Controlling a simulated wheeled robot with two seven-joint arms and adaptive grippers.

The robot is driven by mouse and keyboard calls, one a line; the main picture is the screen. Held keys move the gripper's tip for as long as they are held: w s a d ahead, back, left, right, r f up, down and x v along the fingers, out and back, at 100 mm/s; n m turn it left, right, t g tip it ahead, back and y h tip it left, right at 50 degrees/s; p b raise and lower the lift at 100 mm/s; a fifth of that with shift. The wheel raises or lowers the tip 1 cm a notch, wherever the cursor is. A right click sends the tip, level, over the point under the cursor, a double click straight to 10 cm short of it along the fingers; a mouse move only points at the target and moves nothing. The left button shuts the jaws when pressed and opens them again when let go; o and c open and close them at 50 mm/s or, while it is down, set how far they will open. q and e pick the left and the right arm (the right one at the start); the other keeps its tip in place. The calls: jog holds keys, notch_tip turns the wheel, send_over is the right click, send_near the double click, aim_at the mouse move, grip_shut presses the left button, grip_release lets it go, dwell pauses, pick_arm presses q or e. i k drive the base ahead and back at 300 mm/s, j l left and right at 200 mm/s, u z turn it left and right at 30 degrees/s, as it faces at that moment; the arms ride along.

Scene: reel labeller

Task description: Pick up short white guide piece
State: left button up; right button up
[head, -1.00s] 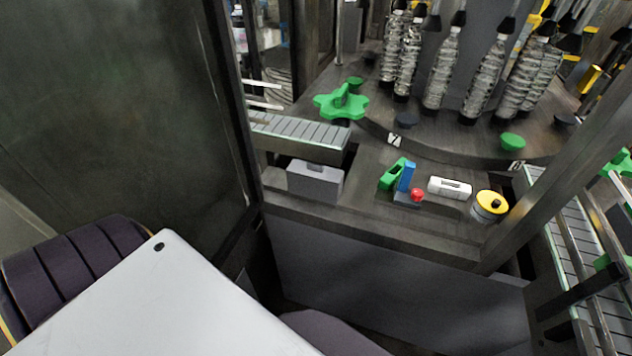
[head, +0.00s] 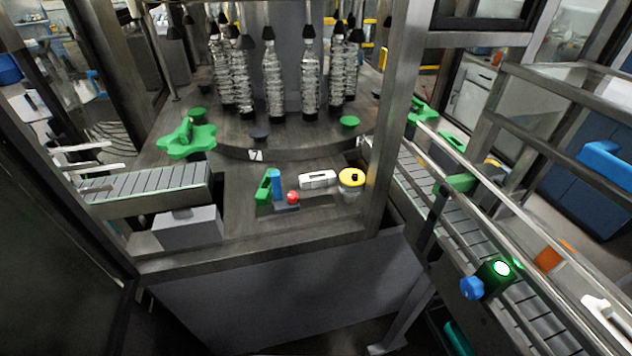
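The short white guide piece (head: 318,179) lies on the dark machine deck in the head view. It sits between the red knob (head: 292,197) on its left and the yellow-topped round part (head: 351,179) on its right. A dark slot shows on its face. Nothing is touching it from above. Neither of my grippers shows in the head view.
A green block (head: 263,188) and a blue block (head: 276,184) stand left of the knob. A grey box (head: 187,229) is at the deck's left front. An upright post (head: 389,120) stands just right of the yellow-topped part. Bottles stand behind on the carousel. A conveyor (head: 470,240) runs at right.

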aim_at(313, 180)
jog(key=i+z, duration=0.15)
jog(key=z, duration=0.25)
jog(key=i+j+z, duration=0.15)
jog(key=z, duration=0.2)
jog(key=i+j+z, duration=0.1)
jog(key=z, duration=0.3)
jog(key=j, duration=0.1)
